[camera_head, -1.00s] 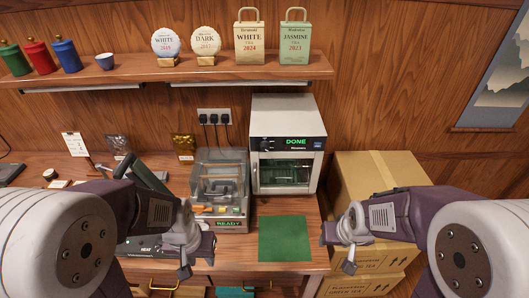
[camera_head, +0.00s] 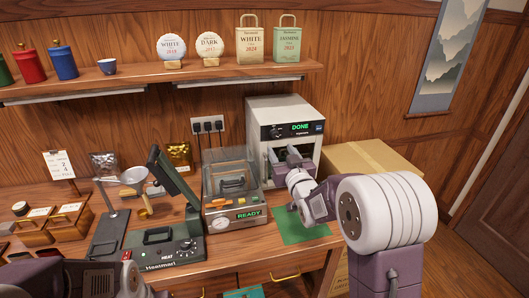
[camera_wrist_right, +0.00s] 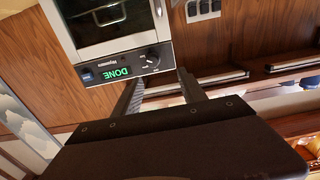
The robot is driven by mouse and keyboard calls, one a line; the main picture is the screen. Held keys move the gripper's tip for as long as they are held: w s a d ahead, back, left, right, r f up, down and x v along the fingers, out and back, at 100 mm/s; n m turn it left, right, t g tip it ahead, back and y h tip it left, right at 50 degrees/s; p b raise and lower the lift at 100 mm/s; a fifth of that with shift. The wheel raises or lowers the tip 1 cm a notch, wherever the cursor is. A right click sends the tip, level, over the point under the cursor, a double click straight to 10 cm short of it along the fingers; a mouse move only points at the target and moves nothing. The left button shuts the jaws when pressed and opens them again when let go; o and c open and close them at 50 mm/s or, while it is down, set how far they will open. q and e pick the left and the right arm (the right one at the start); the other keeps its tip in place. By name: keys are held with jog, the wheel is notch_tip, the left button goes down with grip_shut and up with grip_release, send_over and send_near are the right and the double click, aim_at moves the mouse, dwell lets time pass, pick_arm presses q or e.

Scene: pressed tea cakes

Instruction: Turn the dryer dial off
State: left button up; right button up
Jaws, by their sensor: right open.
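The dryer (camera_head: 256,112) is a pale metal box with a glass door and a dark top panel. Its green display (camera_head: 300,126) reads DONE. The round dial (camera_head: 276,132) sits left of the display; its setting is too small to read. The dial also shows in the right wrist view (camera_wrist_right: 150,60), where the dryer appears upside down. My right gripper (camera_head: 292,153) is open and empty in front of the dryer, just below the panel. In the wrist view its fingers (camera_wrist_right: 160,85) are apart, near the dial's edge of the panel. My left arm (camera_head: 90,278) shows at the bottom left; its jaws are unclear.
A clear-lidded machine (camera_head: 233,190) reading READY stands left of the dryer. A heat sealer (camera_head: 160,250) with a raised arm is nearer. A green mat (camera_head: 290,233) lies in front of the dryer. Cardboard boxes (camera_head: 365,157) stand right. A shelf (camera_head: 140,80) runs above.

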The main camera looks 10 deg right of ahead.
aim_at(275, 136)
jog(key=w+p, duration=0.1)
jog(key=w, duration=0.2)
jog(key=w+d+p, duration=0.1)
jog(key=w, duration=0.2)
jog(key=w+f+p, duration=0.1)
jog(key=w, duration=0.2)
jog(key=shift+w+d+p, duration=0.25)
jog(key=shift+w+p, duration=0.05)
jog(key=shift+w, duration=0.05)
jog(key=shift+s+a+r, duration=0.15)
jog(key=shift+a+r, duration=0.05)
jog(key=shift+a, duration=0.1)
jog(key=shift+d, duration=0.15)
grip_shut()
pick_arm(q)
jog(key=r, duration=0.1)
jog(key=d+r, duration=0.1)
jog(key=r, duration=0.1)
jog(key=shift+w+r, duration=0.15)
jog(key=shift+w, duration=0.05)
pick_arm(e)
jog(key=shift+f, duration=0.1)
